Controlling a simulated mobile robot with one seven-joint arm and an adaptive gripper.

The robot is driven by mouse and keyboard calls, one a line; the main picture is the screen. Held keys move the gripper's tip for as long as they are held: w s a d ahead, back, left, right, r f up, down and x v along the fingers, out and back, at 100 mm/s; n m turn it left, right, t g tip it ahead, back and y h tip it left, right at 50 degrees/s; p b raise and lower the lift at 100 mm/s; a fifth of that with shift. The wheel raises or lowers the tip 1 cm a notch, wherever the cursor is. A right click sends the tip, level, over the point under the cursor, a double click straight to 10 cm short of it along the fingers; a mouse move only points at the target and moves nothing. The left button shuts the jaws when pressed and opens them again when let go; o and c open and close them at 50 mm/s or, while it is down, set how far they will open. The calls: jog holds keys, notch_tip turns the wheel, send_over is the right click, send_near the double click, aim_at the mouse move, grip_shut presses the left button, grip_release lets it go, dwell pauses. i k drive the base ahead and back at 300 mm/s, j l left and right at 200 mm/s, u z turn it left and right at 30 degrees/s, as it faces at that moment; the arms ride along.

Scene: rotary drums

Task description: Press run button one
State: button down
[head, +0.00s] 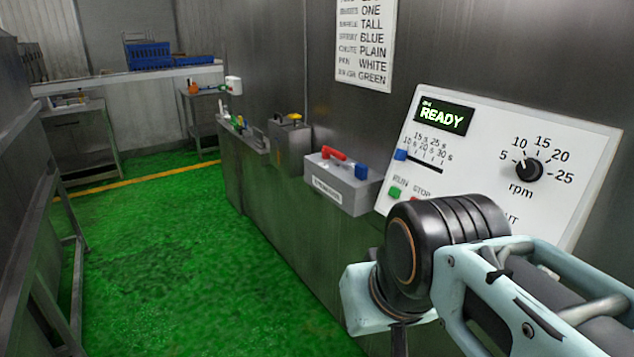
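A white control panel (480,150) is on the wall at the right in the head view. Its dark display (444,117) shows READY in green, with a small line above it that is too small to read surely. The green run button (394,192) is at the panel's lower left, under the word RUN. The word STOP (421,192) is beside it; the area below is partly hidden by my arm. My arm crosses the lower right, in front of the panel's lower part. I cannot make out my gripper's fingers.
A blue slider (401,155) and a black rpm knob (529,169) are on the panel. A grey box (345,189) with a red handle stands left of it on the ledge. A word sign (366,40) hangs above. Green floor (170,260) is clear at left.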

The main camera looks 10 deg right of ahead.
aim_at(394, 192)
jog(key=i+j, duration=0.65)
jog(key=z, duration=1.6)
